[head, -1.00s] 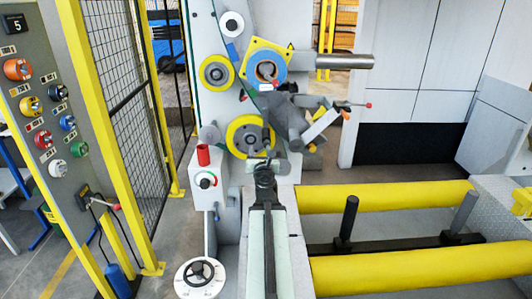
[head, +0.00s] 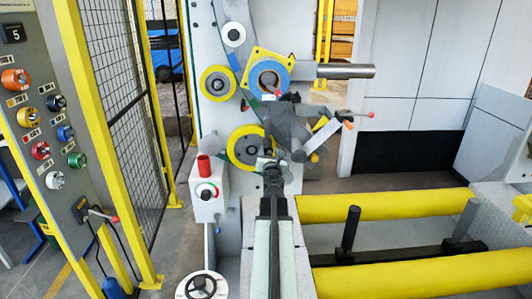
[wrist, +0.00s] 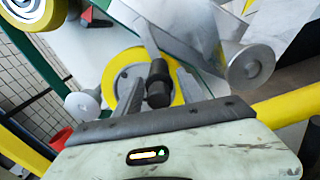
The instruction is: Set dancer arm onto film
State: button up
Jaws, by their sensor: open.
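A dark grey arm (head: 286,130), which looks like the dancer arm, slants down across the front of the machine in the head view. In the wrist view a grey arm (wrist: 205,52) runs to a pale round roller (wrist: 252,68) at the right. My gripper (head: 270,162) stands in front of the lower yellow wheel (head: 243,148), below and left of the grey arm. It is open and seems to hold nothing. A black knob (wrist: 158,84) shows before the yellow wheel in the wrist view. I cannot make out the film clearly.
A blue-centred roll (head: 268,77) and a yellow roller (head: 218,83) sit above. Thick yellow bars (head: 385,205) lie to the right. A mesh fence (head: 125,90) stands at the left.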

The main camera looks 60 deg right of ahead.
jog(key=shift+w, duration=0.1)
grip_shut()
jog(key=shift+a, duration=0.1)
dwell(1.1)
